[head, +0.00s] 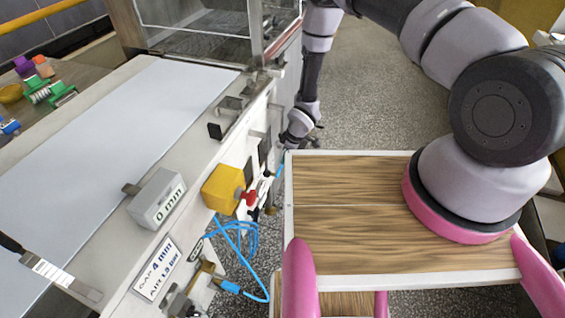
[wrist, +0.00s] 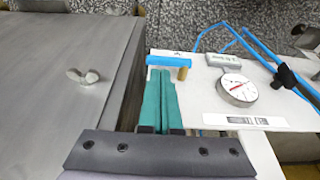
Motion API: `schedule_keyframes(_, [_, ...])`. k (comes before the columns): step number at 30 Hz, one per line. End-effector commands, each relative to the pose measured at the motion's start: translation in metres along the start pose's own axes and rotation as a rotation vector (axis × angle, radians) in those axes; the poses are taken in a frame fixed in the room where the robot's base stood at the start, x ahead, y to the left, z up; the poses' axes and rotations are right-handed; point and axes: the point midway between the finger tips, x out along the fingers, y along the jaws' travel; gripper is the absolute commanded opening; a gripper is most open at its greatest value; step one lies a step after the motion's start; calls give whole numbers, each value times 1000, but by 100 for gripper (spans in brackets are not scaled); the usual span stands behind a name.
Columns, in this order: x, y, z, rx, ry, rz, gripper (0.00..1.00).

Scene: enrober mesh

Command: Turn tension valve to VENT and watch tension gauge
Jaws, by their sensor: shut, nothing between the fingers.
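In the wrist view, a blue bar handle (wrist: 169,61) with a brass stub (wrist: 183,74), seemingly the tension valve, sits on a white panel. A round white gauge (wrist: 237,89) with a red needle, seemingly the tension gauge, is to its right; its figures are too small to read. My gripper (wrist: 162,73) has its teal fingers shut and empty, with the tips just short of the blue handle in the picture. I cannot tell whether they touch it. In the head view my wrist (head: 299,122) is beside the machine's side; the fingertips are hard to make out.
A grey box reading 0 mm (head: 158,199) and a yellow box (head: 222,188) with a red knob are on the machine. A label reads GAP 4 mm, AIR 1.3 bar (head: 155,268). Blue hose (head: 235,240) loops beside my wooden deck. A wing nut (wrist: 83,76) is left of the fingers.

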Motion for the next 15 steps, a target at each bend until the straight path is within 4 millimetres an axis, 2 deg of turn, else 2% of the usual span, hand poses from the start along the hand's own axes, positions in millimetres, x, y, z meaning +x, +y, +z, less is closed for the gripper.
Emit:
schedule_keyframes(3, [17, 0, 0, 0, 0, 0, 0])
schedule_keyframes(6, [25, 0, 0, 0, 0, 0, 0])
schedule_keyframes(15, [29, 0, 0, 0, 0, 0, 0])
